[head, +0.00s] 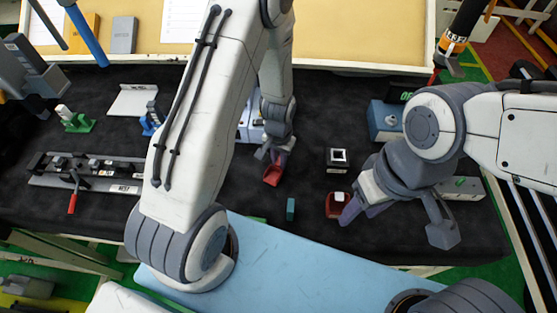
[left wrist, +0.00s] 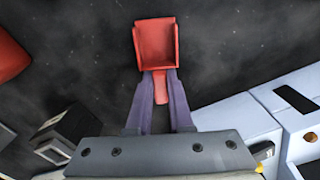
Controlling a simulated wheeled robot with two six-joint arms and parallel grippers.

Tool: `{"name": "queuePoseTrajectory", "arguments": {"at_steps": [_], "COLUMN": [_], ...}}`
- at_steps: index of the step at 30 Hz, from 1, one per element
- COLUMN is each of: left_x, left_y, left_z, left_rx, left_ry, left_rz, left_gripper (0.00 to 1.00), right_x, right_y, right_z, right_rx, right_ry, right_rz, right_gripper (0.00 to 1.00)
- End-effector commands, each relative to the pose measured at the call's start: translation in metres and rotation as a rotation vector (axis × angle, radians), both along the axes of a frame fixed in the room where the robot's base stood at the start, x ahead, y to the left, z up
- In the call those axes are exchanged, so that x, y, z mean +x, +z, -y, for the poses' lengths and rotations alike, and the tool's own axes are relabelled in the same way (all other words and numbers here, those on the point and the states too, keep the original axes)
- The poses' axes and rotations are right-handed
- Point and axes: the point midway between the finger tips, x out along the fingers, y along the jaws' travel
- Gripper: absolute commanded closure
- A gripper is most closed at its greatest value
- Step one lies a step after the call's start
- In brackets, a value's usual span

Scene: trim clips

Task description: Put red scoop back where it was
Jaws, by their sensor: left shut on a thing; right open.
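The red scoop (head: 272,175) is at mid-table in the head view. My left gripper (head: 281,156) is shut on its handle. In the left wrist view the scoop (left wrist: 156,40) points away from my left gripper (left wrist: 160,95), with its handle between the purple fingers and its tray empty. I cannot tell whether it touches the black table. My right gripper (head: 358,209) is open beside a red container (head: 333,211) with a white piece in it. Its fingers partly overlap the container in the picture, and I cannot tell whether they touch it.
A black block with a white top (head: 338,159) stands near the red container. A teal block (head: 291,208) lies nearer me. A white and blue device (head: 250,126) is partly behind my left arm. A blue box (head: 384,121) stands right. A clamp fixture (head: 90,172) lies left.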

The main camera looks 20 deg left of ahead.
Motion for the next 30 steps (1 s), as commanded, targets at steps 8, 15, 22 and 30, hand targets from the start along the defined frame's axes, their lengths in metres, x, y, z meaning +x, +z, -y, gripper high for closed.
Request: {"name": "queuePoseTrajectory", "arguments": {"at_steps": [8, 15, 22, 30], "left_x": [0.0, 0.0, 0.001, 0.002], "left_y": [-0.003, -0.002, 0.013, 0.064], "left_z": [0.0, 0.0, 0.0, 0.0], "left_rx": [0.0, 0.0, 0.0, -0.001], "left_ry": [0.0, 0.0, 0.0, 0.0], "left_rz": [0.0, 0.0, 0.004, 0.007], "left_gripper": [0.51, 0.51, 0.51, 0.51], "right_x": [0.0, 0.0, 0.0, 0.0], "right_y": [-0.002, -0.002, -0.004, -0.014], "right_z": [0.0, 0.0, 0.0, 0.0], "right_rx": [0.0, 0.0, 0.0, 0.0], "right_ry": [0.0, 0.0, 0.0, 0.001], "right_rz": [0.0, 0.0, 0.0, 0.0], "right_gripper": [0.49, 0.49, 0.49, 0.49]}}
